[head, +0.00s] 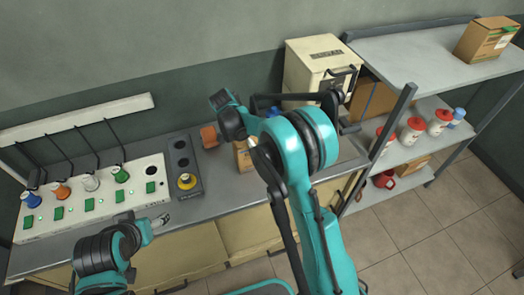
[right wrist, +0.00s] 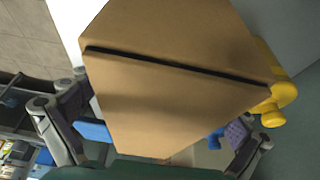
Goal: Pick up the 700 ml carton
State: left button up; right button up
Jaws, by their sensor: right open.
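A brown carton (right wrist: 175,85) with a dark line across it fills much of the right wrist view, very close to the camera. No size label is readable on it. My right gripper (right wrist: 155,135) is open, with one finger at each side of the carton; whether they touch it I cannot tell. In the head view a small part of a brown carton (head: 243,157) shows on the counter behind my right arm, which hides the rest and the fingers. My left gripper (head: 152,228) is at the lower left, over the counter's front edge, apart from the carton; its finger gap is unclear.
A white panel (head: 90,203) with coloured bottles and hoses stands on the counter's left. A cream machine (head: 318,68) stands behind. The right shelf (head: 420,62) holds another carton (head: 487,39) and several red-lidded containers.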

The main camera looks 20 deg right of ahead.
jog(key=shift+x, duration=1.05)
jog(key=shift+r, duration=0.1)
jog(key=c, duration=1.2)
jog(key=shift+o, duration=0.2)
